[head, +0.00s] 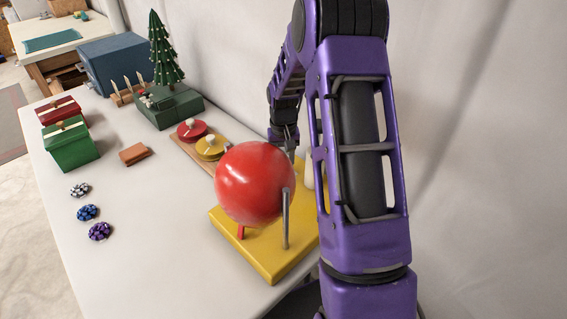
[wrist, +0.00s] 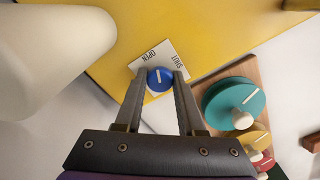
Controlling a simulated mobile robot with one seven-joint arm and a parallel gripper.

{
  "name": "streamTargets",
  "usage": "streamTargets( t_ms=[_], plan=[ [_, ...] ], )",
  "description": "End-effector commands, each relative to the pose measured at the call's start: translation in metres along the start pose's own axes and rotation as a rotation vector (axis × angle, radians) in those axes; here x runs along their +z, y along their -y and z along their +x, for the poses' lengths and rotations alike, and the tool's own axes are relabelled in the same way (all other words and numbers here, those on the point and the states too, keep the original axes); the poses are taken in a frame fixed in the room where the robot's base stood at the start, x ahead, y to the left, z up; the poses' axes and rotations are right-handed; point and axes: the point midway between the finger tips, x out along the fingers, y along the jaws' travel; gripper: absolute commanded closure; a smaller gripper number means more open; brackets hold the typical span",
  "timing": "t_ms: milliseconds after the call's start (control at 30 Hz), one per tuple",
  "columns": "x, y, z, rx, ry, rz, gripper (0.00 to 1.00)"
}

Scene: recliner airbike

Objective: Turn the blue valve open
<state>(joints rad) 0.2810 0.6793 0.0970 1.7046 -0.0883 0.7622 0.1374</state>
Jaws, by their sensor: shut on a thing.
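The blue valve (wrist: 160,78) is a small round knob with a white pointer line, set on a white label on a yellow base (wrist: 215,40). The label reads OPEN on the left and SHUT on the right in the wrist view. The white line points up the picture, between the two words. My gripper (wrist: 159,75) is shut on the blue valve, one finger on each side. In the head view my gripper is mostly hidden behind a large red ball (head: 254,182), which stands over the yellow base (head: 262,262). The valve is hidden there.
A wooden board (wrist: 243,72) with teal (wrist: 228,100), yellow and red knobbed discs lies beside the base. A large white rounded object (wrist: 50,50) is close on the wrist view's left. Gift boxes (head: 72,145), bows and a small tree (head: 164,60) stand farther along the table.

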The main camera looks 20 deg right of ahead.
Motion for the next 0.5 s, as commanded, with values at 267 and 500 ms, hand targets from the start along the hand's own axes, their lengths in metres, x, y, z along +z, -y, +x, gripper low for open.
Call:
streamTargets(
  t_ms=[267, 500],
  plan=[
    [-0.0005, 0.0005, -0.0014, -0.001, -0.002, -0.223, 1.0],
    [-0.0007, 0.0001, -0.0012, 0.0, -0.002, -0.351, 1.0]
  ],
)
